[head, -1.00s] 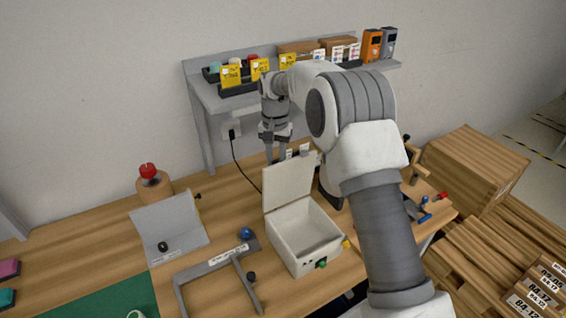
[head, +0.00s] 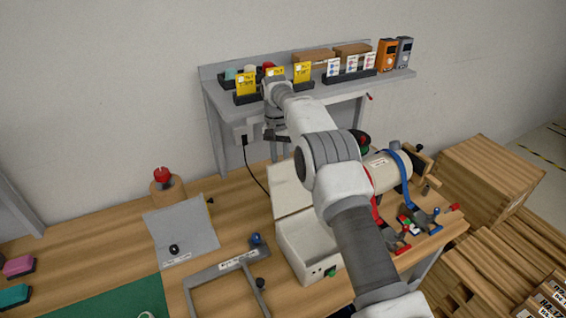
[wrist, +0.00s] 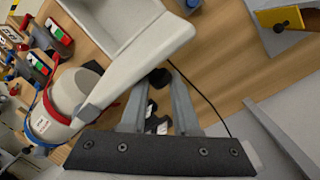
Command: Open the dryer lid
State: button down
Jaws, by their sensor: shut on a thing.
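The dryer is a white box (head: 308,244) on the wooden table, with a green button on its front. It also shows in the wrist view (wrist: 110,25). Its white lid (head: 290,190) stands raised, tilted up at the box's back edge; the arm covers its right part. In the wrist view the lid (wrist: 145,60) is a slanting white slab. My gripper (head: 278,150) is behind the lid's top edge, its fingertips partly hidden. In the wrist view my gripper (wrist: 160,78) has its fingertips at the lid's edge, shut on it; a dark part sits between them.
A grey shelf (head: 215,102) with small bins stands behind. A white cylinder (head: 385,170) with blue and red straps lies right of the box. A grey frame (head: 225,268), a tilted panel (head: 185,238) and a red button (head: 162,175) are to the left.

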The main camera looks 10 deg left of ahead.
jog(key=shift+a+f, duration=0.4)
jog(key=shift+a, duration=0.2)
jog(key=shift+w, duration=0.15)
jog(key=c, duration=1.1)
grip_release()
jog(key=o, duration=0.5)
jog(key=shift+w+a+f, duration=0.15)
jog(key=shift+w+a, duration=0.05)
jog(key=shift+a, duration=0.05)
jog(key=shift+d, duration=0.1)
jog(key=shift+d+r, duration=0.3)
